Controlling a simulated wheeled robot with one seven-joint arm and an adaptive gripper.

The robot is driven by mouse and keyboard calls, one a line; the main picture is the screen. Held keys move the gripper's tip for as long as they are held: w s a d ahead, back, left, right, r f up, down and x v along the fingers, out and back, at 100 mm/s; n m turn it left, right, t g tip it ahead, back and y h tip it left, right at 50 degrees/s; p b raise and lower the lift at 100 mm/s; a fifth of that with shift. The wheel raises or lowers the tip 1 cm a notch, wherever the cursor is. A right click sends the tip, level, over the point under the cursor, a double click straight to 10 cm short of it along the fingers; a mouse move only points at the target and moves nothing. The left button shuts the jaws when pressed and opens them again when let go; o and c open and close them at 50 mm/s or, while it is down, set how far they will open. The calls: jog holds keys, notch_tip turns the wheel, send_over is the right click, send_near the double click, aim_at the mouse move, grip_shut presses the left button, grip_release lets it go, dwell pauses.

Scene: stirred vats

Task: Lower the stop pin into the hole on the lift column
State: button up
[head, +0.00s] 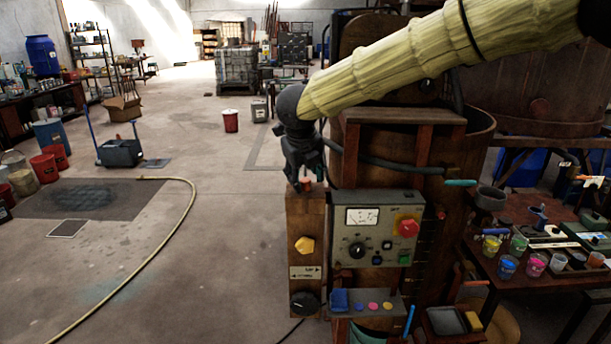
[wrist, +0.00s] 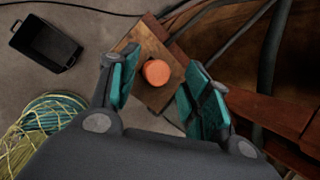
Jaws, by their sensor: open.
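The stop pin shows as a round orange-red cap (wrist: 157,72) on the top of the wooden lift column (wrist: 139,45) in the wrist view. In the head view its small red top (head: 306,183) shows at the column's upper end, and the column (head: 306,222) stands upright left of the control panel. My gripper (head: 305,177) points down just above the column top. In the wrist view my gripper (wrist: 163,66) is open, with one teal-padded finger on each side of the cap, apart from it. The hole and the pin's shaft are hidden.
A control panel (head: 378,232) with a dial and red button is right of the column, before a large wooden vat (head: 468,130). Hoses and timber lie close to the right finger. A table of paint pots (head: 508,265) is at right. The floor at left is open, crossed by a hose (head: 150,258).

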jog(key=v, duration=1.2)
jog(key=shift+d, duration=0.1)
